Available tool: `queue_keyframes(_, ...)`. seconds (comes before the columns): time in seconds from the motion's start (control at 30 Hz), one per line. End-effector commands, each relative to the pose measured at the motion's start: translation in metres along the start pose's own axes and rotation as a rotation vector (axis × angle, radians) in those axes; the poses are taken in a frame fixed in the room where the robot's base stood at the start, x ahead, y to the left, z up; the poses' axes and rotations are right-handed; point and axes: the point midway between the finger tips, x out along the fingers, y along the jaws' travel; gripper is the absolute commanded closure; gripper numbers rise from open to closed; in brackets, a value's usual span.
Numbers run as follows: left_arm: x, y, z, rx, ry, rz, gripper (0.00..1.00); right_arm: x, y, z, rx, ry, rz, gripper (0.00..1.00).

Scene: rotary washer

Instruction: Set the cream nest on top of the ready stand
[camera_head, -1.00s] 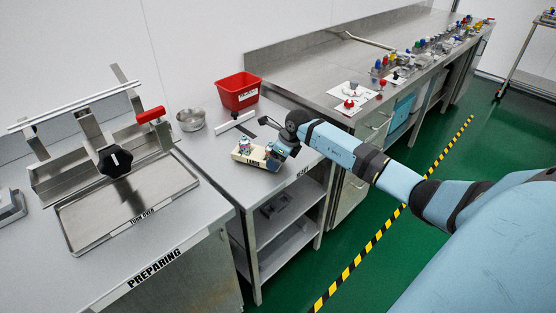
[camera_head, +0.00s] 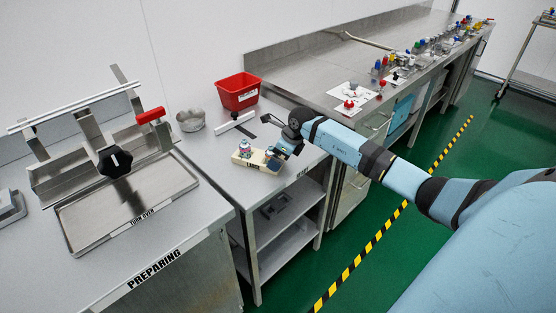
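The cream nest (camera_head: 248,161) is a small cream block on the middle steel table, with a small pink, white and teal item (camera_head: 245,149) on its left part. My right gripper (camera_head: 279,156) is at the nest's right end, touching or very close to it. Its fingers are too small and partly hidden to show whether they are closed on the nest. I cannot tell whether the nest rests fully on the surface. A steel shelved stand (camera_head: 222,142) is under the nest; its front label is too small to read, so I cannot confirm it is the ready stand. My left gripper is out of view.
At left is a steel tray fixture (camera_head: 160,205) with a black knob (camera_head: 115,162). A long bench (camera_head: 320,75) holds several coloured parts at right.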

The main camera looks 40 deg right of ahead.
Motion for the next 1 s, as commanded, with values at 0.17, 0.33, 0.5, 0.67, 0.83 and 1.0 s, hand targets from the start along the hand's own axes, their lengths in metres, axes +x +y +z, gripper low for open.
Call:
queue_keyframes(0.17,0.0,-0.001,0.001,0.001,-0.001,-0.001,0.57,-0.042,-0.002,0.0,-0.003,0.0,-0.005,0.0)
queue_keyframes(0.33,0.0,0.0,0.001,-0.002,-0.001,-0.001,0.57,-0.073,-0.001,0.0,-0.003,0.001,-0.004,0.0)
queue_keyframes(0.5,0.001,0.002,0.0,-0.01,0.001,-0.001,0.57,-0.09,0.0,0.0,-0.001,0.001,-0.002,0.0)
queue_keyframes(0.67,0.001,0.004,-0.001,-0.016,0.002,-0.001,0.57,-0.094,0.0,0.0,0.0,0.001,0.0,0.0)
queue_keyframes(0.83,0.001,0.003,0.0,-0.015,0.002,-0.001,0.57,-0.094,0.0,0.0,0.0,0.001,0.0,0.0)
queue_keyframes(1.0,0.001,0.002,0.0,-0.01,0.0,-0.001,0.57,-0.094,0.0,0.0,0.0,0.001,0.0,0.0)
